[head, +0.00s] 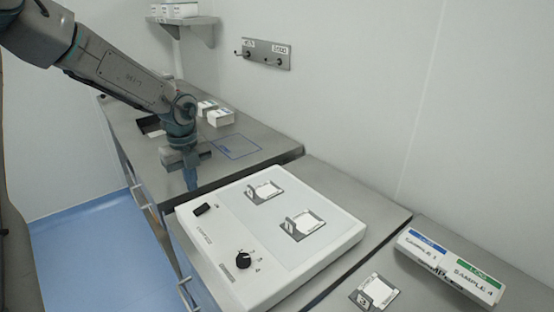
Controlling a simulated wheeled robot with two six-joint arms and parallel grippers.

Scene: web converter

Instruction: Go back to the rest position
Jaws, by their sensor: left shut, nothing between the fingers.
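My left arm comes in from the upper left. Its gripper (190,180) points down, shut and empty, above the front part of the steel table (255,165), just beyond the far left corner of the white device (215,240). My right gripper is not in view. The white device has a black knob (243,260) and a black switch (202,210) on its left side.
Another labelled plate (374,291) lies on the counter right of the device. Beside it stand white boxes with a blue-topped label (428,250) and a green-topped label (474,275). Small white boxes (220,117) stand behind my arm. A blue outline (236,147) marks bare table. A wall shelf (185,20) is above.

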